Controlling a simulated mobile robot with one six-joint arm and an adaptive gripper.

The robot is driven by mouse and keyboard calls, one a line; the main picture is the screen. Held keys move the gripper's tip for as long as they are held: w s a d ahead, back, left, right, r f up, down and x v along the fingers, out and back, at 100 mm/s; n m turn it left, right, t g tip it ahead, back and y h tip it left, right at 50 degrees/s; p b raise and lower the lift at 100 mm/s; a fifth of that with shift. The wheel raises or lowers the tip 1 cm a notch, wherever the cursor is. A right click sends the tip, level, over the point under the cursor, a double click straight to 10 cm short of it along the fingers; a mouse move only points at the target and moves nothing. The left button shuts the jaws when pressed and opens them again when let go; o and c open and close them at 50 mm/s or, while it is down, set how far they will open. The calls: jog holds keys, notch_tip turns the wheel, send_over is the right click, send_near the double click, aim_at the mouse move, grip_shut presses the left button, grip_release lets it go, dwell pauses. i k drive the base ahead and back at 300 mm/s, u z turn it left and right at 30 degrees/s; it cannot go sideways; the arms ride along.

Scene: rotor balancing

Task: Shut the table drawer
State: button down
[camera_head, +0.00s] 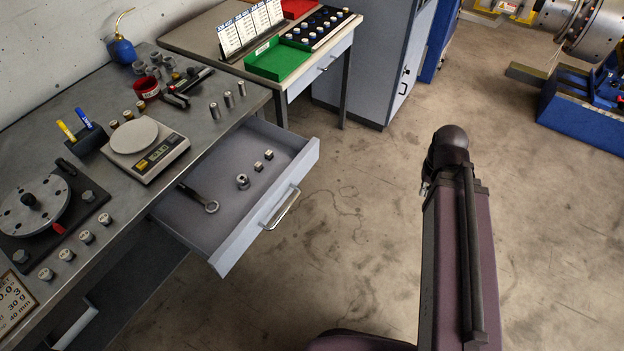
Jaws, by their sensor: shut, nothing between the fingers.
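The table drawer (243,243) is grey and stands pulled well out from under the left workbench (205,130). Its inside is exposed. A metal bar handle (281,208) is on its front face, with nothing touching it. Inside lie a dark wrench (198,198) with a ring end, a round metal nut-like piece (242,181) and two small metal blocks (264,160). My arm rises at the right, apart from the drawer, ending in view at a dark rounded joint. My gripper does not show.
The workbench carries a scale (135,145), a round rotor plate (32,205), a red cup (147,89) and several small weights. Behind stands a second table with a green tray (278,62). Bare floor (350,210) lies between the drawer front and my arm.

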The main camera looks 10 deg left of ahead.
aim_at(220, 238)
jog(key=z, duration=0.1)
jog(key=k, duration=1.75)
jog(key=u, duration=0.65)
jog(key=i, duration=1)
